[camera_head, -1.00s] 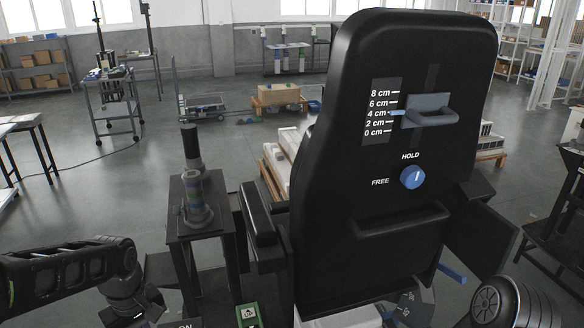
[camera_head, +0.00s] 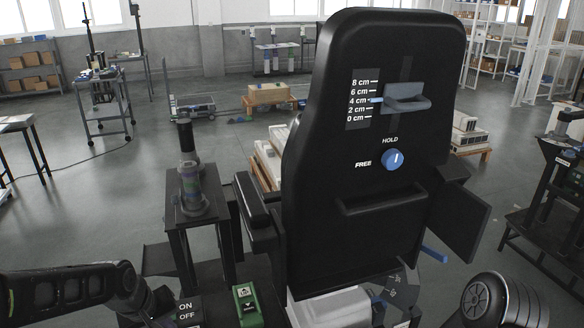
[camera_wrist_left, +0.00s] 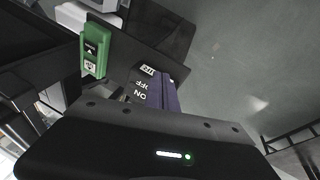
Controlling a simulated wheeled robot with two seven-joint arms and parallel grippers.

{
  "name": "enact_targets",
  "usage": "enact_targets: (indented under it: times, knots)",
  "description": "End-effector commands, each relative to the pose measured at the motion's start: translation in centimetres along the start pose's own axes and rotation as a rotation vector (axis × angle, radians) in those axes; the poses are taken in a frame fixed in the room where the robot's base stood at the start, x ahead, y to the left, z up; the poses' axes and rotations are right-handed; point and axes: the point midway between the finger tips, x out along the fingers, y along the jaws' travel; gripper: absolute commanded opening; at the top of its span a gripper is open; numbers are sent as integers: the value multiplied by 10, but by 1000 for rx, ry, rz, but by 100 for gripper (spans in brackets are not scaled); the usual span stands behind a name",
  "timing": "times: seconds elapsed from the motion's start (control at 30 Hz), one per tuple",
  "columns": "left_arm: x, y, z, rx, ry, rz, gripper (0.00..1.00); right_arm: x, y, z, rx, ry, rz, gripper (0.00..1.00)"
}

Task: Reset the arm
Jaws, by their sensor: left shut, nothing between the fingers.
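My left arm (camera_head: 70,290) comes in low at the left of the head view, bent at a joint near the bottom edge. My left gripper's dark housing (camera_wrist_left: 150,145), with a small green light, fills the bottom of the left wrist view. The gripper is shut and holds nothing; its fingertips are hard to make out. A box marked ON and OFF (camera_head: 188,312) lies just beyond it and also shows in the wrist view (camera_wrist_left: 145,88). My right arm (camera_head: 487,302) shows only as a rounded joint at the lower right; its gripper is out of view.
A black chair back (camera_head: 375,230) stands ahead, its blue pointer near 4 cm and its blue knob (camera_head: 393,160) toward HOLD. A green switch box (camera_head: 247,305) is beside the ON/OFF box. A small stand (camera_head: 183,225) carries a dark cylinder. Open floor lies left.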

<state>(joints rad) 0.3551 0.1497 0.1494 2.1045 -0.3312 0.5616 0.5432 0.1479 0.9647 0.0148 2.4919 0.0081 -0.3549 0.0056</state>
Motion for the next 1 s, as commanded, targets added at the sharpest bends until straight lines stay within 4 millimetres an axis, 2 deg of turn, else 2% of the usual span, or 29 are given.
enact_targets:
  times: [0.17, 0.23, 0.27, 0.3, 0.37, 0.4, 0.5, 0.6, 0.7, 0.8, 1.0]
  knots:
    - [60, 30, 31, 123, 15, 120, 0, 0, 0, 0, 0, 1, 0, 36]
    - [92, 40, 58, 172, 13, 164, 0, 0, 0, 0, 0, 1, 0, 36]
    - [108, 44, 74, 195, 9, 180, 0, 0, 0, 0, 0, 1, 0, 36]
    - [127, 47, 98, 221, 1, 195, 0, 0, 0, 0, 0, 0, 0, 36]
    - [155, 46, 139, 255, -22, 203, 0, 0, 0, 0, 0, 0, 0, 36]
    - [169, 42, 168, 272, -44, 201, 0, 0, 0, 0, 0, 1, 0, 36]
    - [193, 28, 234, 299, -120, 177, 0, 0, 0, 0, 0, 1, 0, 36]
    - [201, 13, 288, 305, -217, 150, 0, 0, 0, 0, 0, 1, 0, 36]
    - [204, 3, 323, 320, -291, 133, 0, 0, 0, 0, 0, 1, 0, 36]
    - [206, 0, 339, 335, -325, 128, 0, 0, 0, 0, 0, 0, 0, 36]
    - [206, 1, 341, 342, -329, 130, 0, 0, 0, 0, 0, 0, 0, 36]
